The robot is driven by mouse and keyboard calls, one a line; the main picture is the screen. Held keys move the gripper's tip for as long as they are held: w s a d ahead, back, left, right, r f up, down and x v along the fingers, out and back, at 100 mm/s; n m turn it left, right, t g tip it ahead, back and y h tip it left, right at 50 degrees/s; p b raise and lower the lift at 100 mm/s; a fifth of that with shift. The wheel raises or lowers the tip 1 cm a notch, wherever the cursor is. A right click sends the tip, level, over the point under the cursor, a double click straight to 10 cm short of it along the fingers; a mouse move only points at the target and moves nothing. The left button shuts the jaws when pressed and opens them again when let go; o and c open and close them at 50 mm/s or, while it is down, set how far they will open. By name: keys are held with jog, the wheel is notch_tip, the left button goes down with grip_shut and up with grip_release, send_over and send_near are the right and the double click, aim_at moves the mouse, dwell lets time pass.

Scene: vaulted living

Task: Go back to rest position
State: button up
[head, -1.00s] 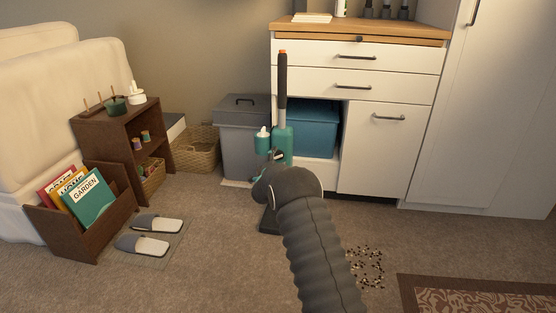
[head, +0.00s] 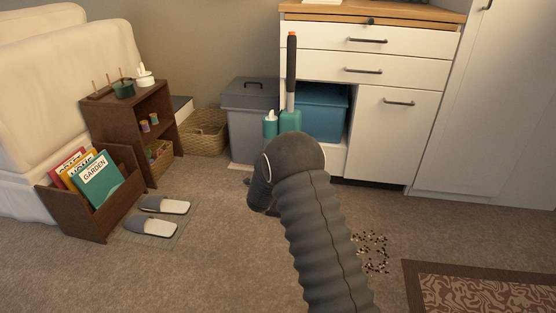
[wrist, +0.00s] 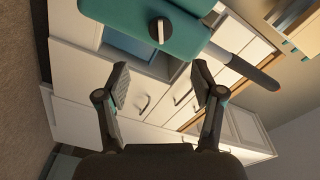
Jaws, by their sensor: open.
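My gripper (wrist: 161,95) is open in the wrist view, with nothing between its two fingers. In the head view my own arm hides it. A teal upright vacuum cleaner (head: 291,120) with a dark handle and orange tip stands in front of the white cabinet. Its teal body (wrist: 125,18) shows large at the top of the wrist view, beyond my fingertips and apart from them. My arm covers the lower part of the vacuum in the head view.
A white cabinet (head: 385,130) with a blue bin (head: 322,112) and a grey lidded bin (head: 250,120) stand behind. Slippers (head: 160,215), a magazine rack (head: 75,213) and a brown shelf (head: 125,130) are left. Scattered crumbs (head: 372,252) and a patterned rug (head: 470,285) lie right. Carpet between is clear.

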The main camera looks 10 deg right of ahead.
jog(key=shift+s, duration=0.1)
dwell(0.3)
jog(key=s+a+f+n+g+y, duration=0.3)
jog(key=f+n, duration=0.1)
jog(key=f, duration=0.2)
jog(key=s+a+f+n+g+y, duration=0.2)
jog(key=a+f+n+y, duration=0.1)
jog(key=f, duration=0.3)
jog(key=s+a+r+n+g+y+p, duration=0.1)
jog(key=s+r+n+g, duration=0.1)
jog(key=s, duration=0.3)
jog(key=s+a+r+n+g+y, duration=0.1)
jog(key=s+n+g, duration=0.1)
jog(key=s, duration=0.3)
jog(key=s+d+r+n+g+p, duration=0.1)
jog(key=s+d+r+p, duration=0.4)
jog(key=s+r, duration=1.3)
jog(key=s+d+r+n+g+h+p, duration=0.1)
jog(key=s+d+r+n+p, duration=0.3)
jog(key=s+r, duration=1.5)
jog(key=s+d, duration=0.2)
jog(key=d, duration=0.1)
jog(key=shift+d+n+p, duration=0.15)
jog(key=shift+n+p, duration=0.15)
jog(key=shift+p, duration=0.05)
